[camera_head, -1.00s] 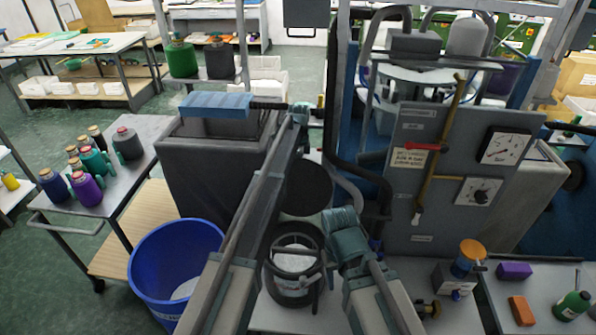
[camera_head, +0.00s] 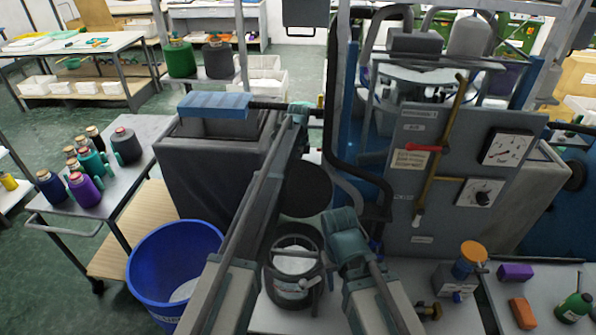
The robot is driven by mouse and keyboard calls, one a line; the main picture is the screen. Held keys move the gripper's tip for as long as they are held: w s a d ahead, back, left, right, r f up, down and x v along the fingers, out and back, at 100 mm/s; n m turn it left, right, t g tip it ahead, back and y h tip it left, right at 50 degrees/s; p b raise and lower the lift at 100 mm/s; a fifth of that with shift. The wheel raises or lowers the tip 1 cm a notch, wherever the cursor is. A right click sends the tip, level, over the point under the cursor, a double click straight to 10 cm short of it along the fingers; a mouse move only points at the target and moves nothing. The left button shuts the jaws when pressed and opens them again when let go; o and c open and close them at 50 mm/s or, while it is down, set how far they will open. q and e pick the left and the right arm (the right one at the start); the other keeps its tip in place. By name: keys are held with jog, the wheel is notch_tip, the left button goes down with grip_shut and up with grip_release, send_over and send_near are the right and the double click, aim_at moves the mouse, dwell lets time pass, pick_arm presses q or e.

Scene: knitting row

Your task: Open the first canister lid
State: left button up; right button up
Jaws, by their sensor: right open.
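A dark round canister (camera_head: 285,292) stands low in the middle of the view, between my two forearms. A pale round surface (camera_head: 294,258) shows inside its dark rim, and a small pale lever is on its front right side. A black disc (camera_head: 303,192) stands just behind it; it looks like a lid, but I cannot tell whether it is joined to the canister. My right gripper (camera_head: 338,238) is open and empty at the canister's right rim; its fingertips are hard to see. My left arm reaches up past the canister's left; its gripper (camera_head: 300,112) is small and unclear near a blue bar.
A grey machine panel (camera_head: 408,215) with dials and a red-handled lever stands close on the right. A blue bucket (camera_head: 150,258) and a dark bin (camera_head: 205,170) are on the left. A bottle cart (camera_head: 150,135) stands farther left. Small blocks lie at lower right.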

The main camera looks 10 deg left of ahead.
pick_arm(q)
jog(key=shift+w+r, duration=0.15)
jog(key=shift+w, duration=0.05)
notch_tip(320, 180, up, 14)
jog(key=p, duration=1.3)
jog(key=shift+w+f+p, duration=0.25)
jog(key=shift+w+p, duration=0.1)
jog(key=shift+p, duration=0.05)
jog(key=s+a+n+t, duration=0.1)
jog(key=s+a+n, duration=0.35)
jog(key=s, duration=0.75)
jog(key=s+a+n, duration=0.1)
jog(key=s+n, duration=0.6)
jog(key=s, duration=0.6)
jog(key=s+a+n+t, duration=0.15)
jog(key=s+n, duration=0.45)
jog(key=s, duration=0.6)
jog(key=s+d+f+m+b, duration=0.1)
jog(key=s+d+f+b, duration=0.1)
jog(key=f+b, duration=0.4)
jog(key=s+d+f+m+g+b, duration=0.1)
jog(key=s+d+f+b, duration=0.1)
jog(key=d+f+b, duration=0.2)
jog(key=s+d+f+m+g+y+b, duration=0.1)
jog(key=d+f+b, duration=0.3)
jog(key=f+b, duration=0.4)
jog(key=shift+s+f+b, duration=0.25)
jog(key=shift+s+b, duration=0.05)
jog(key=shift+s, duration=0.25)
